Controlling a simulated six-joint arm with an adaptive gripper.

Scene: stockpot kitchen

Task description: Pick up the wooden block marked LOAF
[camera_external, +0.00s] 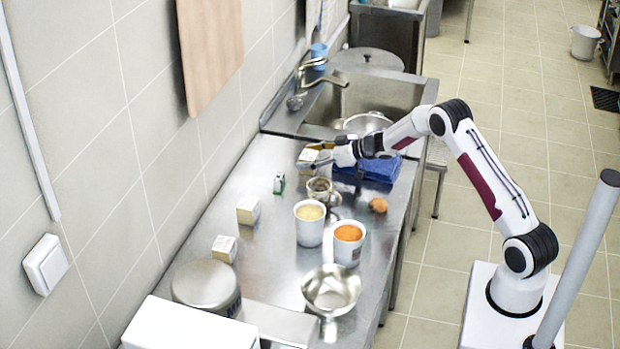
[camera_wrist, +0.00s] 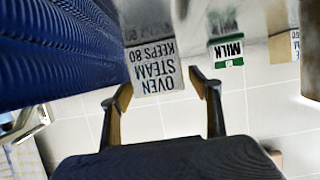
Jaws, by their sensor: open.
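No label reading LOAF can be made out in either view. My gripper (camera_external: 322,161) is at the far part of the steel counter, beside the blue stack and close to a pale block (camera_external: 307,156). In the wrist view my gripper (camera_wrist: 163,88) is open, its two fingertips apart. A face printed OVEN STEAM KEEPS 80 (camera_wrist: 153,78) shows upside down between and beyond the fingertips; I cannot tell its depth from them. Two more pale wooden blocks stand along the wall side, one mid-counter (camera_external: 248,210) and one nearer (camera_external: 225,249); their print is too small to read.
A green and white MILK carton (camera_wrist: 228,50) stands near the wall; it also shows outside (camera_external: 279,183). The blue stack (camera_wrist: 55,45) fills the wrist view's upper left. Two white tubs (camera_external: 309,228) (camera_external: 347,243), a brown egg (camera_external: 378,205) and a metal bowl (camera_external: 331,290) stand nearer.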

